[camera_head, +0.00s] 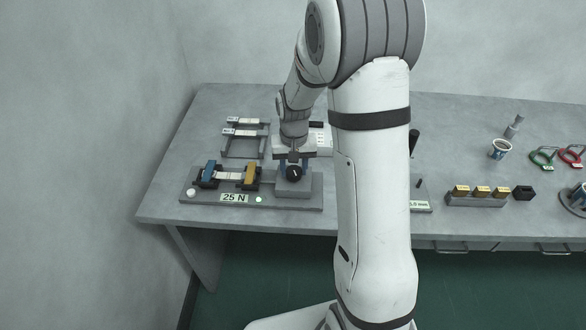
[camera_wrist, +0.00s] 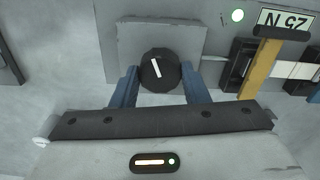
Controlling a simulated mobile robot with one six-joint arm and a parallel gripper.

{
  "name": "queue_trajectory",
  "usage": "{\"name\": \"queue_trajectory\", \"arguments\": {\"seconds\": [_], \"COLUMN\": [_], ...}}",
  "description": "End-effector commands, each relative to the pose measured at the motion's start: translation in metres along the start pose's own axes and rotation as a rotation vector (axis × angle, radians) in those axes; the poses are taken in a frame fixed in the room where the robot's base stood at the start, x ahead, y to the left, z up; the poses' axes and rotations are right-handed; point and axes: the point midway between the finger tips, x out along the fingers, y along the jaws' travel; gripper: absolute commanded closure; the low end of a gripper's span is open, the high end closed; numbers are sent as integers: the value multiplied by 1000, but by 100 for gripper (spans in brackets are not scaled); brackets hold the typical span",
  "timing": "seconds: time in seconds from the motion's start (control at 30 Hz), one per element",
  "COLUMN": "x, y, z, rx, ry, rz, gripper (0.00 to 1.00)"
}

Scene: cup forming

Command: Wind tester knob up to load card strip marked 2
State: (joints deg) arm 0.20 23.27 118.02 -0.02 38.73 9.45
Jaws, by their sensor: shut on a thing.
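The tester (camera_head: 311,203) stands at the front left of the table, with a display reading 25 N (camera_head: 235,198). Its round black knob (camera_head: 294,172) has a white pointer line, seen in the wrist view slightly off vertical on the knob (camera_wrist: 158,70). My gripper (camera_wrist: 160,84) has its blue fingers on both sides of the knob and is shut on it. A pale card strip (camera_head: 229,175) spans between the tester's blue clamp (camera_head: 209,173) and yellow clamp (camera_head: 250,176). I cannot read a mark on that strip.
Behind the tester, a rack (camera_head: 240,148) holds pale strips with small marks. To the right stand a block with several brass pieces (camera_head: 480,191), a paper cup (camera_head: 500,149), and green (camera_head: 541,157) and red (camera_head: 571,154) ring tools. My arm hides the table's middle.

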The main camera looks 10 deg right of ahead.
Motion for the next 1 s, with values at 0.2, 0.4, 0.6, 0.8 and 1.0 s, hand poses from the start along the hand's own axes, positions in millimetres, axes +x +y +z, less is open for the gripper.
{"name": "queue_trajectory", "arguments": {"seconds": [0.2, 0.4, 0.6, 0.8, 1.0], "x": [0, -1, -1, -1, -1], "y": [0, 0, 0, 0, 0], "z": [-1, -1, -1, -1, -1], "rx": [78, 106, 110, 110, 110], "ry": [3, 3, 3, 3, 2], "rz": [-1, -1, -1, -1, -1], "gripper": [82, 82, 82, 58, 41]}}
